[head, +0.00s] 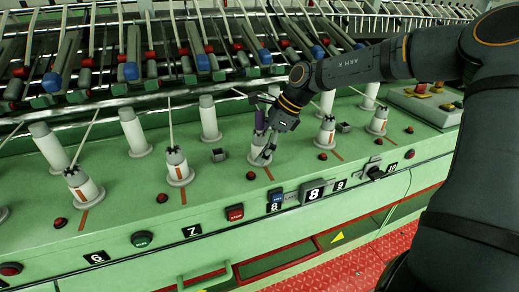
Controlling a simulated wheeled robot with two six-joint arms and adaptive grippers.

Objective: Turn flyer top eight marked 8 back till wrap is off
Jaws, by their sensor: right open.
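The flyer top marked 8 is a white post (256,160) on the green machine top, behind the black number 8 plate (273,207). My right gripper (266,153) reaches down to it from the upper right. Its jaws are open at the top of the post and partly hide it; I cannot tell whether they touch it. Whether any wrap is around the top is too small to tell. My left gripper is out of view.
Similar posts with dark tops stand on both sides, one at left (175,165) and one at right (326,130). Red flooring (340,268) lies in front.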

